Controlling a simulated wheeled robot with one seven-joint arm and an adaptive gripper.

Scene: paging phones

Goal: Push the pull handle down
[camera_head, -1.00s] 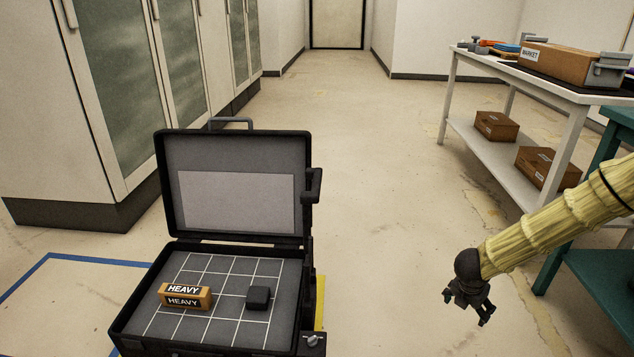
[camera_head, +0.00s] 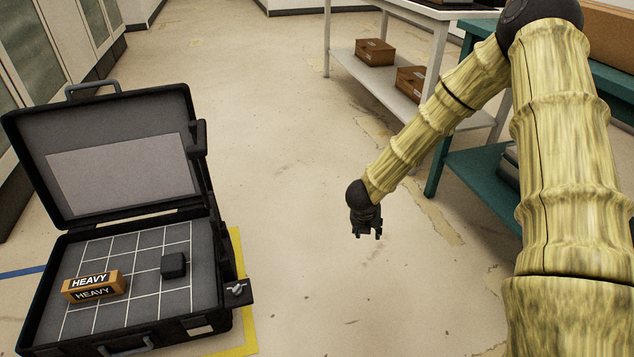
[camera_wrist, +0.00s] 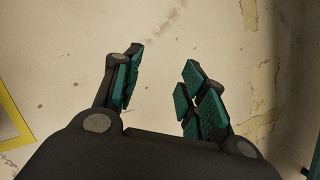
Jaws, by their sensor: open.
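An open black case (camera_head: 215,300) stands on the floor at the left of the head view, its lid raised. A grey pull handle (camera_head: 93,87) stands up from the lid's top edge. Another handle (camera_head: 128,345) shows at the case's front, partly cut off by the picture edge. My gripper (camera_head: 367,235) hangs over bare floor to the right of the case, well apart from it and pointing down. In the wrist view my gripper (camera_wrist: 162,65) has its fingers spread with nothing between them. Neither handle shows in the wrist view.
An orange-brown block marked HEAVY (camera_head: 94,287) and a dark cube (camera_head: 173,265) lie in the case. A small latch-like part (camera_head: 238,290) juts from its right side. A white table (camera_head: 342,85) and a teal table (camera_head: 480,195) stand at the right. Floor between is clear.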

